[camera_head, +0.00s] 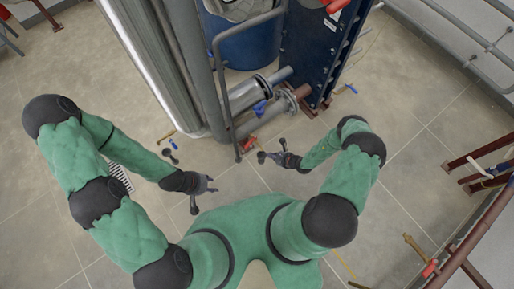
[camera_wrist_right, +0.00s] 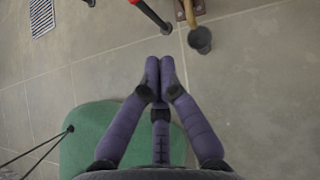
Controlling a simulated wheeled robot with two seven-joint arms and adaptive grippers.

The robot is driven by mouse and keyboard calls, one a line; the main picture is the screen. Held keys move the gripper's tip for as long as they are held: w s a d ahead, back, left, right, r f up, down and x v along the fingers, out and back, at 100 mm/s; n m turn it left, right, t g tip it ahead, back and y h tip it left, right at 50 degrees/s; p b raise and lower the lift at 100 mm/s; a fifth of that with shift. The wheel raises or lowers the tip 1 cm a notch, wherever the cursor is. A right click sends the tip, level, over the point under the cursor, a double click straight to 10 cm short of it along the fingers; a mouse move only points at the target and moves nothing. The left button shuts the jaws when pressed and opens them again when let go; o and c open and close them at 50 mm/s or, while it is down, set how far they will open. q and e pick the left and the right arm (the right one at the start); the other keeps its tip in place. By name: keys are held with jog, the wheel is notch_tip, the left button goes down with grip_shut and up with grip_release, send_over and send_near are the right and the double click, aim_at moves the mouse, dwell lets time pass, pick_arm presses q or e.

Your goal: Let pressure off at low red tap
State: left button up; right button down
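A small red tap handle (camera_head: 249,141) sits low by the foot of the pipework in the head view. A red piece, perhaps the same handle, is cut off at the top edge of the right wrist view (camera_wrist_right: 135,2). My right gripper (camera_head: 268,156) is just below and right of the tap in the head view, apart from it. In the right wrist view its purple fingers (camera_wrist_right: 160,72) are together at the tips, with nothing visible between them. My left gripper (camera_head: 211,184) is further left and lower, over bare floor, its fingers spread and empty.
A grey pipe post (camera_head: 237,149) stands beside the tap. A blue-handled valve (camera_head: 259,107) and flanged pipes are behind it. A brass pipe (camera_wrist_right: 188,12) and dark cup (camera_wrist_right: 200,41) are near the right fingers. Another red-handled valve (camera_head: 429,268) is at lower right. Floor between is clear.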

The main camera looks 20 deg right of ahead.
aim_at(251, 142)
pick_arm(q)
notch_tip(251, 142, down, 7)
jog(key=b, duration=0.6)
jog(key=shift+r+b, duration=0.2)
jog(key=shift+b, duration=0.1)
pick_arm(e)
jog(key=w+r+x, duration=0.1)
jog(key=r+x, duration=0.1)
jog(key=x, duration=1.1)
jog(key=shift+w+a, duration=0.25)
jog(key=shift+a, duration=0.15)
